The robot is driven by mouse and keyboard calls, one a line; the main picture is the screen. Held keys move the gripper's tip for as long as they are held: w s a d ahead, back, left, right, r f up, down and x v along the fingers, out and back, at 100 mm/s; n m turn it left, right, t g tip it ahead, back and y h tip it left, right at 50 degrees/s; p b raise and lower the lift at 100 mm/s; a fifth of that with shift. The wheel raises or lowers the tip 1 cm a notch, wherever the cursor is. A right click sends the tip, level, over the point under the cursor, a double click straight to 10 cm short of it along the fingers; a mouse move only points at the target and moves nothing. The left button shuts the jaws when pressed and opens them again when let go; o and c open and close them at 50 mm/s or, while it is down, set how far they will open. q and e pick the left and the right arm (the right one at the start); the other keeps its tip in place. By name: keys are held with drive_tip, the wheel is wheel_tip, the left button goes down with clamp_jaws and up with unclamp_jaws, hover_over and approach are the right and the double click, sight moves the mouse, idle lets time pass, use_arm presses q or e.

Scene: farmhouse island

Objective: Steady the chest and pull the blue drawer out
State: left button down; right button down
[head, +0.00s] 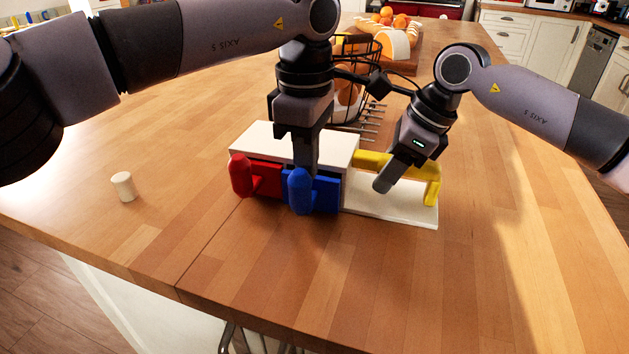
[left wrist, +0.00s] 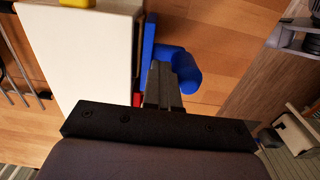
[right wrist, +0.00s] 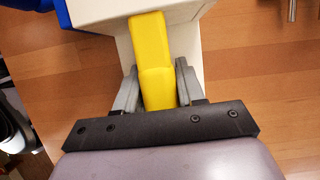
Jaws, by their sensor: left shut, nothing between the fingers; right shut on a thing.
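The white chest (head: 280,138) stands on the wooden island, with a red drawer and handle (head: 240,177) at left and the blue drawer (head: 325,194) beside it. The rounded blue handle (head: 300,192) stands out from the drawer front; it also shows in the left wrist view (left wrist: 182,72). My left gripper (head: 306,172) is shut and empty, pointing down between the chest front and the blue handle's rounded end. Its fingertips are partly hidden. A yellow bar (right wrist: 153,60) rises over the chest's white base plate (head: 390,205). My right gripper (right wrist: 157,85) is shut on this bar.
A small white cylinder (head: 123,186) stands on the worktop at left. A dark wire rack (head: 360,110) stands behind the chest, and a board with oranges (head: 388,17) lies further back. The worktop in front of the chest is clear.

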use_arm(q)
drive_tip(key=shift+s, duration=0.15)
use_arm(e)
drive_tip(key=shift+s+f, duration=0.1)
drive_tip(key=shift+f, duration=0.2)
use_arm(q)
drive_tip(key=shift+s+a, duration=0.35)
drive_tip(key=shift+s, duration=0.45)
drive_tip(key=shift+s+a, duration=0.3)
drive_tip(key=shift+s, duration=0.5)
use_arm(e)
drive_tip(key=shift+d, duration=0.1)
use_arm(q)
drive_tip(key=shift+s, duration=0.1)
drive_tip(key=shift+s+a, duration=0.2)
drive_tip(key=shift+s, duration=0.3)
drive_tip(key=shift+s+a, duration=0.2)
drive_tip(key=shift+s, duration=0.3)
drive_tip(key=shift+w, duration=0.1)
wheel_tip(320, 180, up, 7)
hover_over(297, 176)
drive_tip(key=shift+s+a, duration=0.15)
drive_tip(key=shift+s, duration=0.2)
